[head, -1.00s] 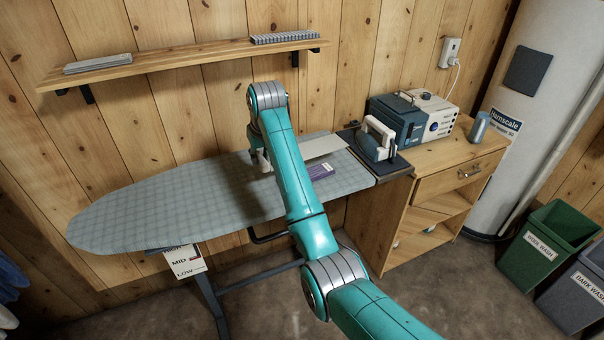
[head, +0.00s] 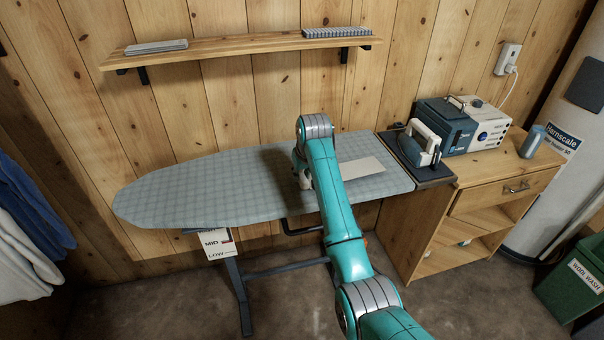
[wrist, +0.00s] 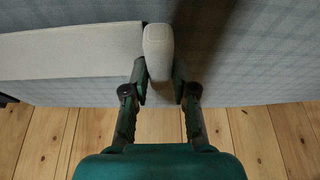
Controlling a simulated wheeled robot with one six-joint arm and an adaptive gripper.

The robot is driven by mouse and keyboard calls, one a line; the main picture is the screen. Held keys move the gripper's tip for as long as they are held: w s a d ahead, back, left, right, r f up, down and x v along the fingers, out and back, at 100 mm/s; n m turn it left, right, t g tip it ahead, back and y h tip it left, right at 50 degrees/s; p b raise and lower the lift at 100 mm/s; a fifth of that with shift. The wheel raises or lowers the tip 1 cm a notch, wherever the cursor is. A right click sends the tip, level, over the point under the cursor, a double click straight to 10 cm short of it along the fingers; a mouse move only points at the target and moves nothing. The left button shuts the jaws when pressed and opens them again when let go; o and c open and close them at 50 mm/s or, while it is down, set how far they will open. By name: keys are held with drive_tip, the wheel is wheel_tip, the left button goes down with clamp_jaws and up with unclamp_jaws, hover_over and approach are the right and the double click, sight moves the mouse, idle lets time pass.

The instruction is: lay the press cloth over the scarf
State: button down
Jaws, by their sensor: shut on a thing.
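The press cloth (head: 363,167) is a flat cream sheet lying on the right part of the grey checked ironing board (head: 205,193). It also shows at the left of the wrist view (wrist: 70,53). My gripper (head: 305,182) is low over the board at the cloth's left end.
An iron (head: 424,143) stands on a dark rest (head: 420,173) right of the board. A blue and white machine (head: 465,127) and a blue-grey canister (head: 532,141) stand on the wooden cabinet (head: 480,195). A wall shelf (head: 240,45) runs above. The board's left half is clear.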

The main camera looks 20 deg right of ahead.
drive_tip(key=shift+f, duration=0.1)
drive_tip(key=c, duration=0.9)
unclamp_jaws()
drive_tip(key=shift+c, duration=0.2)
drive_tip(key=v, duration=1.2)
